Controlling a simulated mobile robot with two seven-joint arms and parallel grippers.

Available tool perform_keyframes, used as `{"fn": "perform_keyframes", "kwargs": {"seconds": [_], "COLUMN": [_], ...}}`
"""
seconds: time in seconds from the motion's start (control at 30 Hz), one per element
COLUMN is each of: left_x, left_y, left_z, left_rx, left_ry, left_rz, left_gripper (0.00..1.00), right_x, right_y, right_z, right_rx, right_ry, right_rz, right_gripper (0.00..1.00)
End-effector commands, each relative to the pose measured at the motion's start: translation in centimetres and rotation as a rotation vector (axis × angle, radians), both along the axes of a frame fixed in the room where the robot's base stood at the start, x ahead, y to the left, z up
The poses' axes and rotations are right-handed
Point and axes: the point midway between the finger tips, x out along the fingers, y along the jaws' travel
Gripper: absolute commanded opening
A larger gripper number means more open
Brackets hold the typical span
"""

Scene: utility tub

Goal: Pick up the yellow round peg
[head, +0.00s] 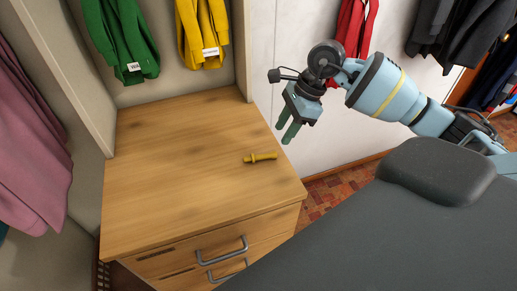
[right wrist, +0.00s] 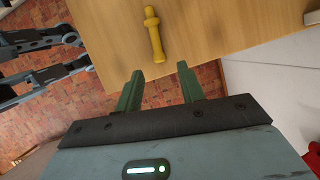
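The yellow round peg (head: 261,157) lies on its side on the wooden top of the drawer unit (head: 180,180), near its right edge. In the right wrist view the peg (right wrist: 154,35) lies on the wood, with a small knob at one end and a collar below it. My right gripper (head: 288,134) has green fingers and is above and to the right of the peg in the head view. In the right wrist view its two fingers (right wrist: 158,76) are apart with nothing between them, and the peg is ahead of them. My left gripper does not show.
Green (head: 122,38) and yellow (head: 202,32) garments hang behind the drawer unit, and a pink one (head: 38,150) hangs at the left. A drawer handle (head: 222,250) sticks out in front. The rest of the wooden top is clear.

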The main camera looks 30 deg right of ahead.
Motion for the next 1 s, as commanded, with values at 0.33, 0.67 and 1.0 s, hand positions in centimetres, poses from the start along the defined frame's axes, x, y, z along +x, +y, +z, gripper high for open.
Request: {"fn": "perform_keyframes", "kwargs": {"seconds": [0.33, 0.67, 1.0], "left_x": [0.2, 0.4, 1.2], "left_y": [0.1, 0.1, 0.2], "left_z": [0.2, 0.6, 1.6], "left_rx": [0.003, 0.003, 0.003], "left_ry": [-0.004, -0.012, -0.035], "left_rz": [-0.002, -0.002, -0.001], "left_gripper": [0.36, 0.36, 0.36], "right_x": [0.2, 0.4, 1.0], "right_y": [0.5, 1.3, 3.1], "right_z": [-1.3, -2.8, -6.5], "right_rx": [-0.005, -0.003, -0.003], "right_ry": [0.001, 0.0, 0.0], "right_rz": [0.001, 0.001, 0.0], "right_gripper": [0.39, 0.39, 0.39]}}
